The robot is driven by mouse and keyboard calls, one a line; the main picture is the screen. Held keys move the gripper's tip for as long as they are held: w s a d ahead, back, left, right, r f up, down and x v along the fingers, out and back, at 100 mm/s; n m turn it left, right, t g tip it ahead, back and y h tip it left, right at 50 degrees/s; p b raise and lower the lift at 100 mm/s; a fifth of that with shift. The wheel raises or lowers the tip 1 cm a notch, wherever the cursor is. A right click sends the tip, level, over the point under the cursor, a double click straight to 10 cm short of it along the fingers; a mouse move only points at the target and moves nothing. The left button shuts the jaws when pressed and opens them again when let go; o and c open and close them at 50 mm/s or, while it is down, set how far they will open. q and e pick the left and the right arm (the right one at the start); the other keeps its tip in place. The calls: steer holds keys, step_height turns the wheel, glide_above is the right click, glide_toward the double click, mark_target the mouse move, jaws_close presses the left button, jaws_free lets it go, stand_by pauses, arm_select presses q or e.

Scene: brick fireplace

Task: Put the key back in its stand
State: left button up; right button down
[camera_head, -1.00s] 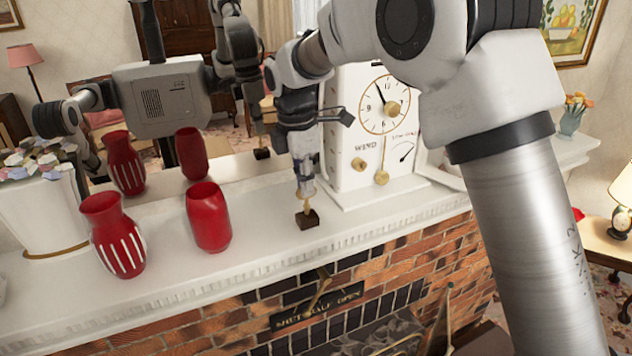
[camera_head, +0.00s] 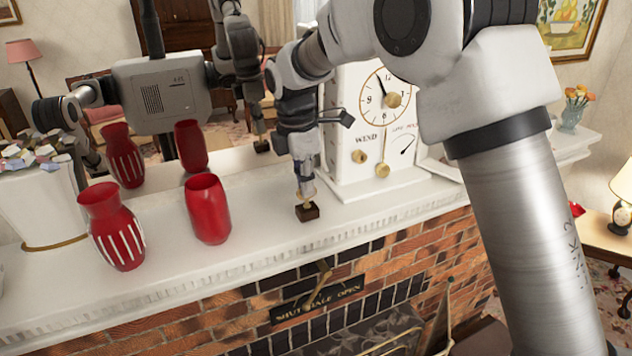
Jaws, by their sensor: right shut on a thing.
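My right gripper (camera_head: 305,186) points down over the mantel and is shut on the key (camera_head: 306,201). Only a small brass part of the key shows below the fingertips; the rest is hidden by the gripper. The small dark stand (camera_head: 307,213) sits on the mantel directly under the key, in front of the clock. The key's lower end is at the top of the stand; I cannot tell how far it is in. My left gripper is not in view.
The white clock (camera_head: 340,176) stands just right of the gripper. A striped red vase (camera_head: 113,228) and a plain red vase (camera_head: 207,210) stand to the left on the white mantel (camera_head: 250,243). A mirror behind reflects the vases and me. A white planter (camera_head: 38,205) is at far left.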

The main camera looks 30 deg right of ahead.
steer(key=c, duration=1.2)
jaws_free()
steer(key=shift+c, duration=0.2)
steer(key=shift+r, duration=0.6)
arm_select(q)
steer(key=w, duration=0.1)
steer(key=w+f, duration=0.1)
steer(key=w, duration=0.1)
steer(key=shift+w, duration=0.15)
arm_select(e)
step_height(320, 180, up, 10)
steer(key=a, duration=0.1)
steer(key=shift+s+r, duration=0.15)
steer(key=shift+r, duration=0.05)
steer(key=shift+s, duration=0.15)
